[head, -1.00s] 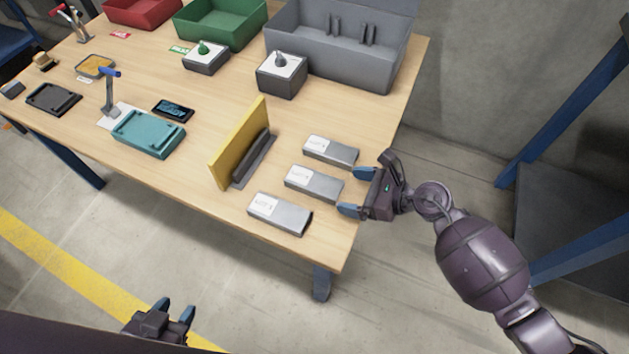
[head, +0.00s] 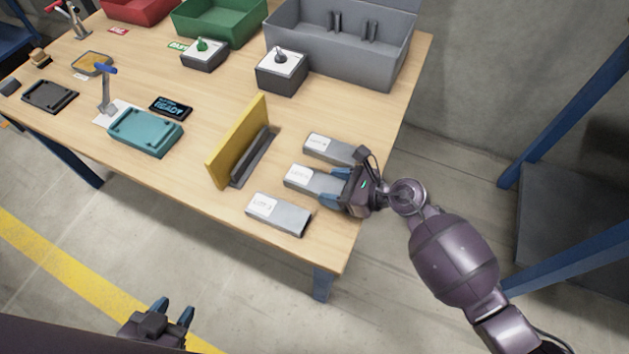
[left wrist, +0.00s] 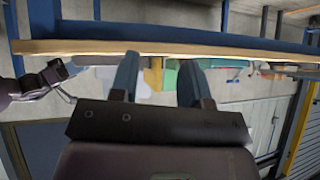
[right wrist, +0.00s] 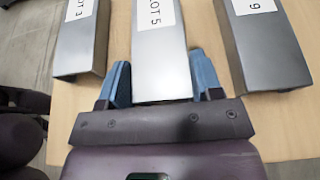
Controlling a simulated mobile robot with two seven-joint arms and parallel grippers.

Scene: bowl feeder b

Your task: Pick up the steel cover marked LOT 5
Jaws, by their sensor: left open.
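The steel cover marked LOT 5 (right wrist: 162,60) lies flat on the table between two similar covers; it is the middle one in the head view (head: 300,178). My right gripper (head: 335,187) has come in from the right edge of the table and is open. In the right wrist view its blue fingers (right wrist: 160,82) stand on either side of the LOT 5 cover's near end, close to its sides; I cannot tell whether they touch. My left gripper (head: 172,312) is open and empty, low in front of the table; its fingers also show in the left wrist view (left wrist: 158,80).
The LOT 3 cover (right wrist: 85,40) and a cover whose label shows a 9 (right wrist: 262,45) flank it closely. A yellow upright panel (head: 237,142) stands left of the covers. A teal tray (head: 146,133), grey bin (head: 335,60) and green bin (head: 218,30) stand farther off.

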